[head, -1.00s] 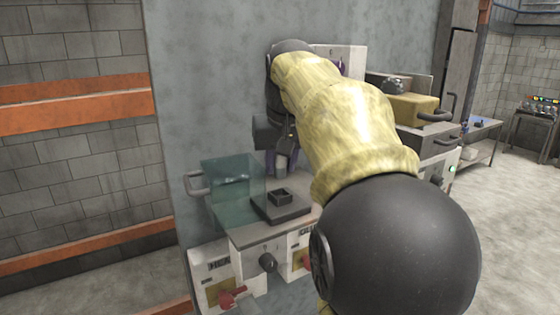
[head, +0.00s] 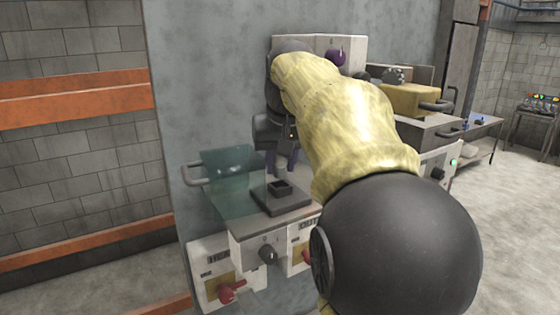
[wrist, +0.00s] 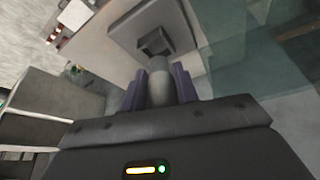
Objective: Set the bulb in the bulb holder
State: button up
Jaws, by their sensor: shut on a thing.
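My gripper (wrist: 160,88) has two purple fingers shut on the bulb (wrist: 161,72), a pale grey rounded cylinder that points out between them in the wrist view. In the head view my gripper (head: 282,160) hangs pointing down, with the bulb's grey end (head: 281,173) just above the bulb holder. The bulb holder (head: 281,188) is a small dark square socket on a dark grey plate. In the wrist view the holder (wrist: 154,43) lies just beyond the bulb's tip. The bulb looks outside the socket; the exact gap is hard to tell.
A clear greenish cover (head: 235,180) with a grey handle stands left of the holder; its panes also show in the wrist view (wrist: 240,60). A knob (head: 267,254) and a red-handled switch (head: 230,291) sit below. A yellow box (head: 408,102) stands to the right.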

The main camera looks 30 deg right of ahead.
jog(key=shift+f+b, duration=0.55)
jog(key=shift+f, duration=0.2)
jog(key=o, duration=1.1)
jog(key=shift+s+r, duration=0.1)
jog(key=shift+r, duration=0.35)
jog(key=p+v, duration=0.1)
jog(key=v, duration=1.5)
jog(key=shift+s+r, duration=0.15)
jog(key=shift+r, duration=0.15)
